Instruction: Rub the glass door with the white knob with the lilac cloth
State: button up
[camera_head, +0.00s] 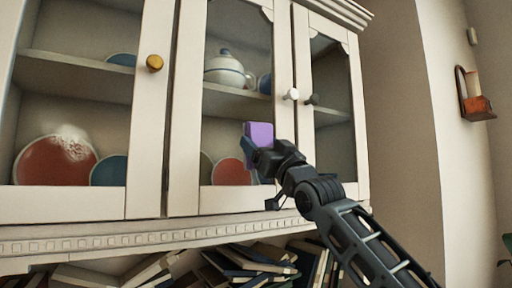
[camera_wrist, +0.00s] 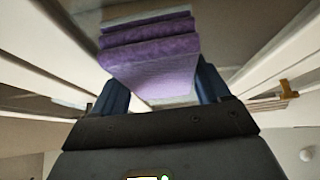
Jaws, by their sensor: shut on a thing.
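The glass door with the white knob (camera_head: 291,94) is the middle cabinet door (camera_head: 185,120), and it looks closed. My gripper (camera_head: 258,158) is in front of the lower right part of its glass. It is shut on the lilac cloth (camera_head: 260,132), a folded block held upright. In the wrist view the cloth (camera_wrist: 150,62) sits between the two blue fingers. The cloth is at or close to the glass; I cannot tell whether it touches. My gripper and arm hide the door's lower right corner.
The left door has a gold knob (camera_head: 154,63); a whitish smear (camera_head: 70,145) shows there over a red plate. The right door has a dark knob (camera_head: 312,99). Books (camera_head: 250,262) fill the shelf below. A wall sconce (camera_head: 475,95) hangs at right.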

jog(key=shift+s+a+r+p, duration=0.1)
jog(key=shift+s+a+p, duration=0.15)
jog(key=shift+s+a, duration=0.35)
jog(key=shift+s+a+p, duration=0.2)
jog(key=shift+s+a, duration=0.05)
jog(key=shift+a, duration=0.5)
jog(key=shift+s+a+p, duration=0.3)
jog(key=shift+s+a, duration=0.45)
jog(key=shift+a, duration=0.3)
jog(key=shift+s+a+p, duration=0.3)
jog(key=shift+s+a, duration=0.45)
jog(key=shift+a, duration=0.3)
jog(key=s+d, duration=0.3)
jog(key=s, duration=0.2)
jog(key=shift+d, duration=0.25)
jog(key=shift+s+d, duration=0.45)
jog(key=shift+s, duration=0.2)
jog(key=shift+s+d, duration=0.4)
jog(key=shift+s, duration=0.2)
